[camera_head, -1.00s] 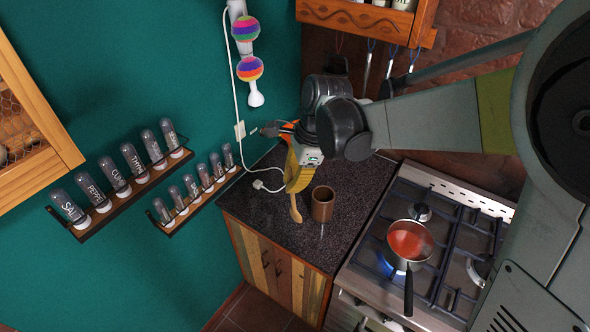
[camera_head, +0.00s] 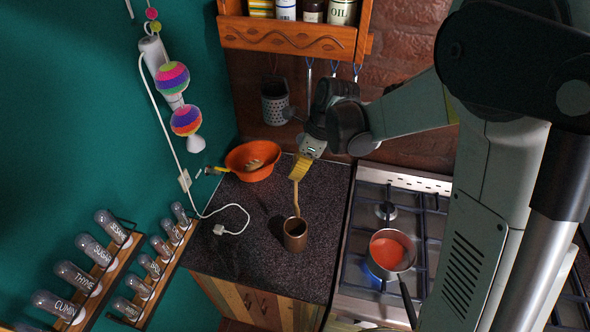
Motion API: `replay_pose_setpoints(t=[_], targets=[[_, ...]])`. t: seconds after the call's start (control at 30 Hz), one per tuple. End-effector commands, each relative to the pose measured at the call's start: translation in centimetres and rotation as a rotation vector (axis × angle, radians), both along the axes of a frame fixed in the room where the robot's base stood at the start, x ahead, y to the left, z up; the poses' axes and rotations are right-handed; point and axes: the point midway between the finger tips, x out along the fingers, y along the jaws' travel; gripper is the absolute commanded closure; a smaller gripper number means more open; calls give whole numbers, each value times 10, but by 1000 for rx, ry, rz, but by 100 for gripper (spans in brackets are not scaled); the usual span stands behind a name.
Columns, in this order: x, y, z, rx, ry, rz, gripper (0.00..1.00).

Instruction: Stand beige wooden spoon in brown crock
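The brown crock (camera_head: 294,239) stands upright on the dark speckled counter. The beige wooden spoon (camera_head: 296,200) hangs roughly upright from my gripper. Its lower end meets the crock's opening in the picture, and I cannot tell whether it is inside or just above or behind the rim. My gripper (camera_head: 300,173), with yellow fingers, is above and behind the crock and appears shut on the spoon's upper part. The held end of the spoon is hidden by the fingers.
An orange bowl (camera_head: 252,160) sits at the counter's back left. A white cable (camera_head: 239,208) lies left of the crock. The stove (camera_head: 385,220) on the right has a red-filled saucepan (camera_head: 391,250) over a lit burner. The counter's front left is clear.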

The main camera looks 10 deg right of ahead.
Motion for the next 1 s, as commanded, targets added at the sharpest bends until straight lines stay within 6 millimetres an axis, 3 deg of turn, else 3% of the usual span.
replay_pose_setpoints(t=[1.0], targets=[[0, 0, -92, 0, -1, 2, 100]])
